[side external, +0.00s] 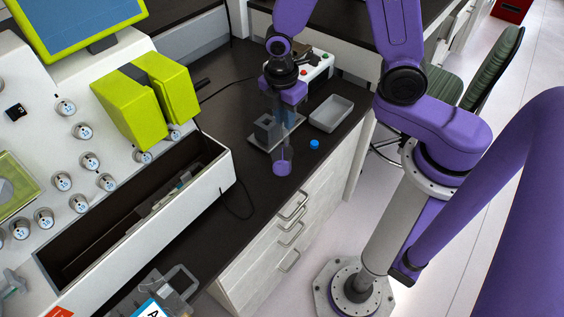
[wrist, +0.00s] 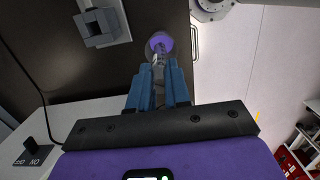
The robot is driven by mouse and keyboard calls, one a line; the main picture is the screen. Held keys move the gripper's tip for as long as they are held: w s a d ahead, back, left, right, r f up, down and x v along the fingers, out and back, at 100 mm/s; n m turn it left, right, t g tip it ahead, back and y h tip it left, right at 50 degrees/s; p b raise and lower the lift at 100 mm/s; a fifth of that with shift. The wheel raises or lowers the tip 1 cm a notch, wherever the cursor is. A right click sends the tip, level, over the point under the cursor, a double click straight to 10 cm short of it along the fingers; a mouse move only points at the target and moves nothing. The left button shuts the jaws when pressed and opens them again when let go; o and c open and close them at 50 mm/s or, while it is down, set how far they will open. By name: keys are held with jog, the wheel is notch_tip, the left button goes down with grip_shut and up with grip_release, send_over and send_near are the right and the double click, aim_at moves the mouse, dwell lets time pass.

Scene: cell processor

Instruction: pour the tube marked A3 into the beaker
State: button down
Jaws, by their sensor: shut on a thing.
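My gripper (side external: 284,124) points down over the bench, beside the grey rack. In the wrist view its blue fingers (wrist: 158,82) are shut on a clear, narrow thing that looks like the tube (wrist: 158,73). Its marking cannot be read, and I cannot tell whether anything is in it. The beaker (side external: 282,168) stands near the bench's front edge, just beyond the fingertips. It shows purple inside, and in the wrist view the beaker (wrist: 159,46) lies right at the tube's end. I cannot tell whether they touch.
A grey rack block (side external: 267,129) sits on a flat plate beside my gripper. A blue cap (side external: 314,144) lies on the bench, with an empty grey tray (side external: 331,114) behind it. The large white machine (side external: 110,180) fills the left. A thin cable lies on the bench.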

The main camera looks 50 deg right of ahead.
jog(key=shift+r+y, duration=0.1)
jog(key=shift+y, duration=0.4)
jog(key=shift+r, duration=0.1)
notch_tip(320, 180, up, 5)
jog(key=shift+f, duration=0.1)
dwell(0.4)
